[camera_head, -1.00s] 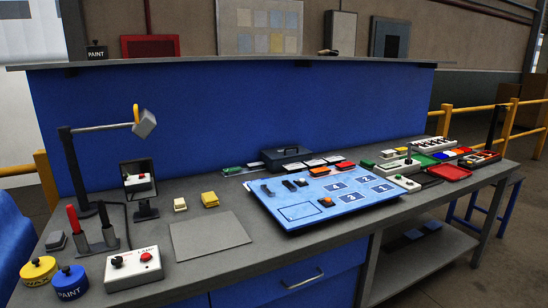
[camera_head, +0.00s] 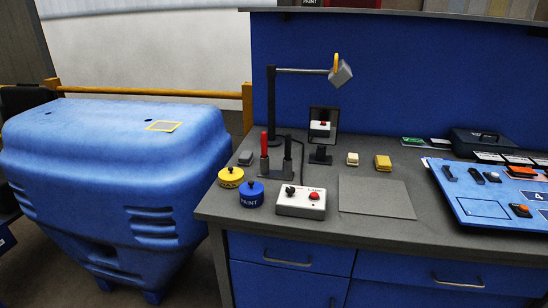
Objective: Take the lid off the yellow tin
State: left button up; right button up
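The yellow tin (camera_head: 230,178) stands at the left front corner of the grey workbench. Neither of my grippers is in view.
Behind are red and black handled tools (camera_head: 265,146), a lamp (camera_head: 305,70) and a small mirror (camera_head: 323,124). A large blue bin (camera_head: 110,160) stands left of the bench (camera_head: 330,233). A grey mat (camera_head: 376,196) is bare.

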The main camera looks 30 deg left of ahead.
aim_at(231, 174)
jog(key=u, duration=1.4)
jog(key=i+j+z, duration=0.1)
jog(key=i+j, duration=0.35)
jog(key=j, duration=0.1)
